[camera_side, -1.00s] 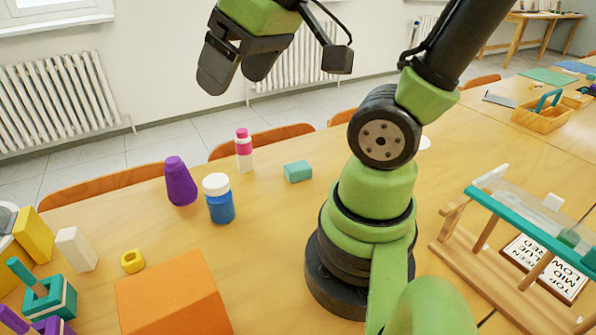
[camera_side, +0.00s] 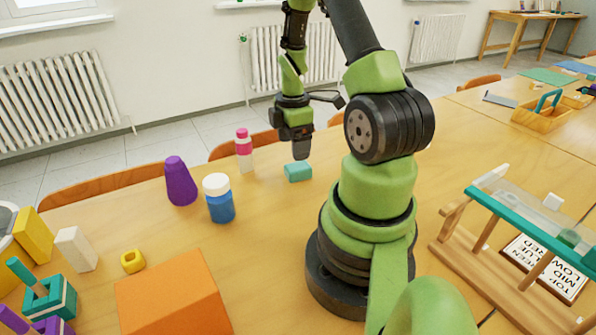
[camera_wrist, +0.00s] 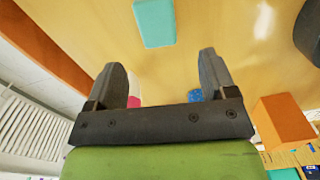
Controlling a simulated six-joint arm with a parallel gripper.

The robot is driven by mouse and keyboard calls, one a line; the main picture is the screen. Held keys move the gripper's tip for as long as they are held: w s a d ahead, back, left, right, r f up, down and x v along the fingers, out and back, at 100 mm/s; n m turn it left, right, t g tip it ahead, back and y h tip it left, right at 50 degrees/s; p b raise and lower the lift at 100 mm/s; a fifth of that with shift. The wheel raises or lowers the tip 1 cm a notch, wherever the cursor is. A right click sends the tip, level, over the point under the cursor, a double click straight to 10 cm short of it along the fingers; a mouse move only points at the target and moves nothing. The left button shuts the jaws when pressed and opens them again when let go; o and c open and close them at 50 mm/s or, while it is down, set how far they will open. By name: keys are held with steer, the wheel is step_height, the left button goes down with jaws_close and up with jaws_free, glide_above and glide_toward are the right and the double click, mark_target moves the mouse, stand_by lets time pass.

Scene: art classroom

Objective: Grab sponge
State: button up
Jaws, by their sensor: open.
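The sponge (camera_side: 298,171) is a small teal block lying flat on the wooden table, right of the bottles, in the side view. It also shows in the wrist view (camera_wrist: 154,22) at the top, beyond the fingertips and roughly in line with the gap between them. My gripper (camera_side: 301,152) hangs fingers down just above the sponge in the side view. In the wrist view my gripper (camera_wrist: 162,62) has its two fingers spread apart with nothing between them. The sponge looks free of the fingers.
A bottle with a pink cap (camera_side: 243,150), a blue bottle with a white lid (camera_side: 218,198) and a purple cone (camera_side: 180,182) stand left of the sponge. An orange block (camera_side: 172,295) is nearer the camera. A wooden rack (camera_side: 480,250) stands at the right. Table around the sponge is clear.

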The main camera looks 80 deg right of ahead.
mark_target(296, 166)
steer(key=f, duration=0.7)
steer(key=shift+s+d+f, duration=0.15)
steer(key=shift+s+d, duration=0.1)
steer(key=shift+d, duration=0.05)
steer(key=shift+c, duration=0.3)
steer(key=c, duration=0.9)
